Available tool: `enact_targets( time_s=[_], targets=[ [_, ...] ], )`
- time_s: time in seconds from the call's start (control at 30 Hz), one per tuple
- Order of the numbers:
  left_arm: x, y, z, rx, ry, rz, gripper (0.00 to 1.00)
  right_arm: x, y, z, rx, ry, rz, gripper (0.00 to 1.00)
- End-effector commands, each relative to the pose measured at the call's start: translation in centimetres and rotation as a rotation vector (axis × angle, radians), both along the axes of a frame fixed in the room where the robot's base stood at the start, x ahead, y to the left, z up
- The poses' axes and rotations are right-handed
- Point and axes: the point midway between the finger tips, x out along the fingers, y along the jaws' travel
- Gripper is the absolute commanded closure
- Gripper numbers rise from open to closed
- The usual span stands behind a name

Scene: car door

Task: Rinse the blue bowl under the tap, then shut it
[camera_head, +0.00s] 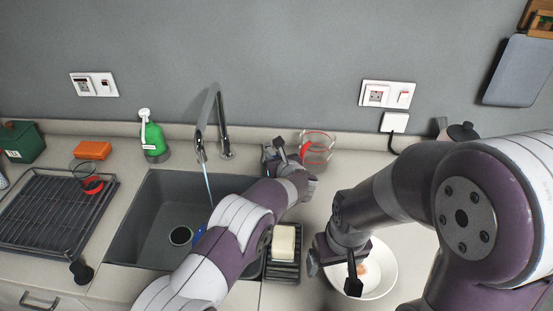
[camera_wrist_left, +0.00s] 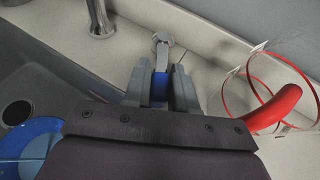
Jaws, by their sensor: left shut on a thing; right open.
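The chrome tap (camera_head: 212,112) stands behind the sink, and a thin stream of water (camera_head: 208,187) falls from its spout. The blue bowl (camera_wrist_left: 36,140) is in the sink, partly cut off in the left wrist view. In the head view only a blue sliver of it (camera_head: 199,235) shows beside my left arm. My left gripper (camera_head: 273,152) is right of the tap. In the left wrist view its fingers (camera_wrist_left: 160,90) are shut on the tap's lever (camera_wrist_left: 162,50), with a blue part between them. My right gripper (camera_head: 335,270) is open and empty above a white bowl (camera_head: 382,270).
A glass jug with a red handle (camera_head: 318,145) stands close to the right of my left gripper. A soap bar (camera_head: 284,240) lies on a black rack. A green bottle (camera_head: 152,137), orange sponge (camera_head: 92,150) and dish rack (camera_head: 50,225) are left of the sink (camera_head: 150,200).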

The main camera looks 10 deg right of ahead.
Motion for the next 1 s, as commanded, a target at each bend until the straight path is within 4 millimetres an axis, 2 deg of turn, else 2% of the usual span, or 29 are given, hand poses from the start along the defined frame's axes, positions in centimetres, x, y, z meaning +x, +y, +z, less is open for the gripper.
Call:
enact_targets(
  time_s=[0.03,0.07,0.1,0.43,0.57,0.9,1.0],
  targets=[
    [0.1,-0.1,0.3,-0.001,-0.005,-0.002,1.00,0.0,0.0,0.0,0.000,0.000,0.000,0.14],
    [0.1,-0.1,0.3,-0.002,-0.005,-0.003,0.68,0.0,0.0,0.0,0.000,0.000,0.000,0.14],
    [0.1,-0.2,0.3,-0.002,-0.005,-0.004,0.55,0.0,0.0,0.0,0.000,0.000,0.000,0.14],
    [-0.1,-0.2,0.2,0.000,-0.002,-0.006,0.53,0.0,0.0,-0.1,0.000,0.000,0.000,0.14],
    [-1.3,-0.5,0.7,-0.001,-0.003,-0.008,0.53,0.0,0.0,-0.4,0.000,0.000,0.000,0.14],
    [-8.5,-1.4,3.6,-0.002,-0.004,-0.007,0.53,0.0,0.0,-2.3,0.000,0.000,0.000,0.14],
    [-10.1,-1.6,4.3,-0.003,-0.004,-0.007,0.53,0.0,0.0,-2.6,0.000,0.000,0.000,0.14]
  ],
)
